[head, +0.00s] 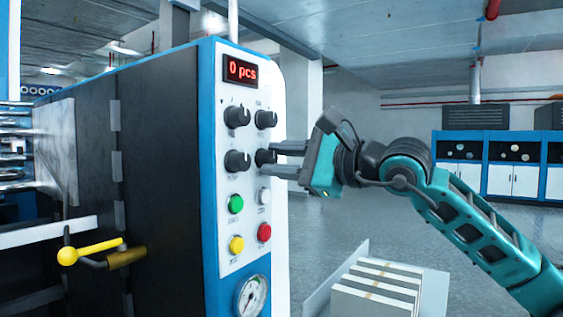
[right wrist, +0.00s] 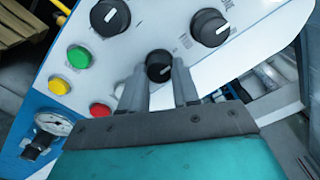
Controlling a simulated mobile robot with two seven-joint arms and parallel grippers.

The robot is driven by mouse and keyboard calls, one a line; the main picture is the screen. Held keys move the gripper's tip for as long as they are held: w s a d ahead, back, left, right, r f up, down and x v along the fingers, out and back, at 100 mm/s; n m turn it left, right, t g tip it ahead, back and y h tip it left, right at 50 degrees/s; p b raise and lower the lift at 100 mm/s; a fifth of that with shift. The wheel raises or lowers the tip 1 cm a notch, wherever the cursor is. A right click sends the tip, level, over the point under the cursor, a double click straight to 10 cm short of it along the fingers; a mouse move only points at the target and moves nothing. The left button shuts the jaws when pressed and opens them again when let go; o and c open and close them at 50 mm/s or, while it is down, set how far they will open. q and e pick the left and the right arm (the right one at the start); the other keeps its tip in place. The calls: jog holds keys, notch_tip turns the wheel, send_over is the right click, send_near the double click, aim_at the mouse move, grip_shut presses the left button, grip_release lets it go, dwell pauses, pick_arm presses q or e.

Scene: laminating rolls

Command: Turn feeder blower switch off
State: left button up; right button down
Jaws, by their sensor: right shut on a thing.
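The control panel (head: 250,100) has several black rotary knobs in two rows. My right gripper (head: 272,158) is shut on the lower right knob (head: 264,157), with one finger on each side. In the right wrist view the knob (right wrist: 159,66) sits between the two fingertips (right wrist: 160,78). The panel labels are too small to read, so I cannot tell by text that this is the feeder blower switch. The fingers hide part of the knob in the head view. My left gripper is not in view.
Green (head: 236,204), white (head: 264,196), yellow (head: 236,245) and red (head: 264,233) buttons lie below the knobs, above a gauge (head: 252,296). A display (head: 240,72) reads "0 pcs". A yellow-knobbed lever (head: 90,251) is at left. A stack (head: 375,290) stands at lower right.

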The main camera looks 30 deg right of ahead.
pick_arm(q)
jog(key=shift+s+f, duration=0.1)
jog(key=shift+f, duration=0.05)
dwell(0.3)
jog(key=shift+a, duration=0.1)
pick_arm(e)
jog(key=c, duration=0.8)
grip_release()
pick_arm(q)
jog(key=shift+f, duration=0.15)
pick_arm(e)
jog(key=shift+s, duration=0.1)
jog(key=shift+s+d+f+b, duration=0.1)
jog(key=shift+s+d+b, duration=0.1)
jog(key=shift+b, duration=0.1)
pick_arm(q)
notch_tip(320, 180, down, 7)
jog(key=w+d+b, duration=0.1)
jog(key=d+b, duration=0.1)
jog(key=b, duration=0.8)
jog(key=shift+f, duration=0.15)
pick_arm(e)
jog(key=v, duration=1.2)
jog(key=shift+s, duration=0.15)
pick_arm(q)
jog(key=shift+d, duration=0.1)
